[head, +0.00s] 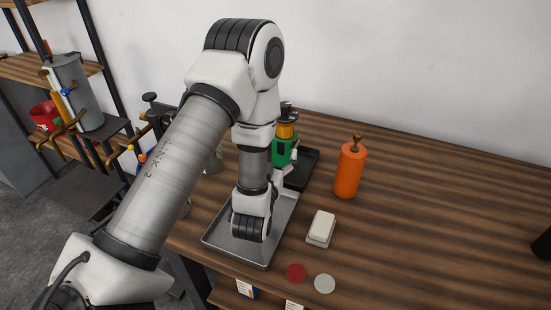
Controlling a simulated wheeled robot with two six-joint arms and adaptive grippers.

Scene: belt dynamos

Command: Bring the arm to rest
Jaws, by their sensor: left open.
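My left arm comes in from the left, rises and bends down over a grey metal tray (228,243) on the wooden bench. Its wrist is above the tray. My left gripper (286,172) is small and partly hidden behind the wrist; it is open, close to a green device with an orange and black top (285,148). I cannot tell whether the gripper touches this device. My right gripper is not in view.
An orange bottle (349,172) and a white block on a small base (321,228) stand right of the tray. A red disc (296,272) and a pale disc (325,284) lie near the front edge. A black tray (303,168) lies behind. The bench's right side is mostly clear.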

